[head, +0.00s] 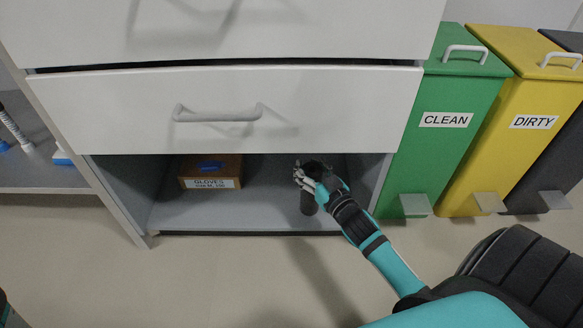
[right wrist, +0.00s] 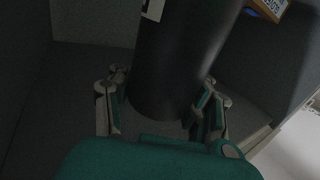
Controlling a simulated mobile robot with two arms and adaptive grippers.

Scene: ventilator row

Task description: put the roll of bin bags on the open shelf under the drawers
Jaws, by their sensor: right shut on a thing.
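The roll of bin bags (head: 307,203) is a black upright cylinder inside the open shelf (head: 255,205) under the drawers, towards its right side. My right gripper (head: 308,178) reaches into the shelf and is shut on the roll. In the right wrist view the roll (right wrist: 178,60) stands between the two fingers of the gripper (right wrist: 162,95), with part of a white label at its upper left. I cannot tell for sure whether its base touches the shelf floor. My left gripper is not in view.
A cardboard glove box (head: 211,183) stands on the shelf to the left, with bare floor between it and the roll. The closed drawer (head: 230,105) hangs just above the opening. Green (head: 450,120) and yellow (head: 520,130) bins stand to the right.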

